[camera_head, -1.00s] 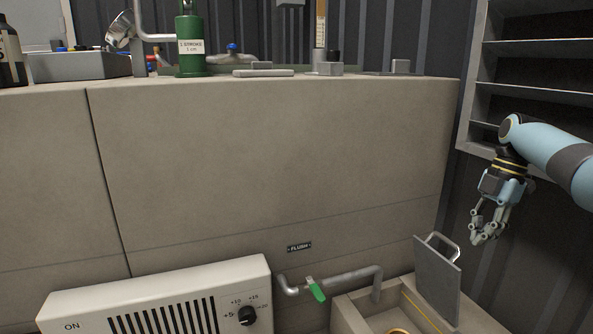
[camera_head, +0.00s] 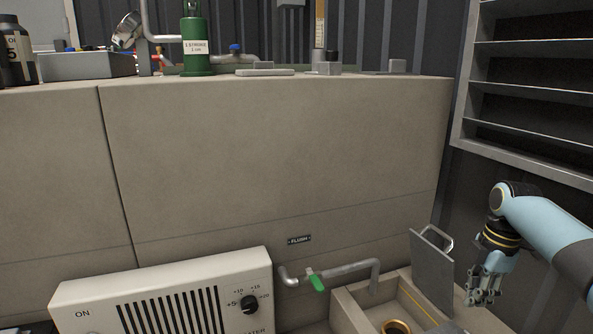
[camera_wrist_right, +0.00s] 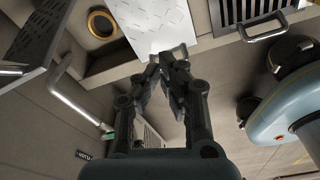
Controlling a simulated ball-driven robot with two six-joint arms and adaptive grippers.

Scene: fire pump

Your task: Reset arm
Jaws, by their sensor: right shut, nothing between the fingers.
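My right arm (camera_head: 545,228) comes in from the right edge of the head view. Its gripper (camera_head: 480,300) points down, to the right of the raised grey lid with a handle (camera_head: 432,262). The gripper is shut and empty. In the right wrist view the fingertips (camera_wrist_right: 168,62) meet in front of a pale plate (camera_wrist_right: 150,25). My left gripper is not in view.
A beige heater (camera_head: 165,300) with a dial stands at the lower left. A pipe with a green-handled valve (camera_head: 317,283) runs to an open box holding a brass ring (camera_head: 396,327). A counter (camera_head: 270,150) fills the middle. Slatted shelves (camera_head: 530,85) are at upper right.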

